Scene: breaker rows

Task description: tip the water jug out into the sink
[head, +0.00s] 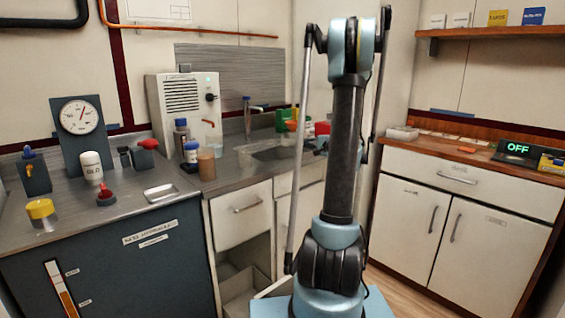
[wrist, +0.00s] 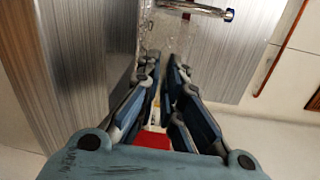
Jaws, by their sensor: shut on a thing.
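My gripper (wrist: 162,75) shows in the wrist view with its two fingers close together around a clear, glassy thing (wrist: 166,42), which looks like the water jug. Only faint glints of it show, so its tilt and any water in it cannot be told. In the head view my arm hides most of the gripper and the jug. The steel sink (head: 262,154) is set in the counter left of my arm, its right part hidden. The tap (wrist: 197,8) crosses the top of the wrist view, beyond the fingertips.
Bottles and a brown cup (head: 206,165) stand left of the sink, before a white machine (head: 184,105). Green and red things (head: 287,114) stand behind the sink. A red thing (wrist: 152,140) shows below the fingers. A wooden counter (head: 440,150) is at the right.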

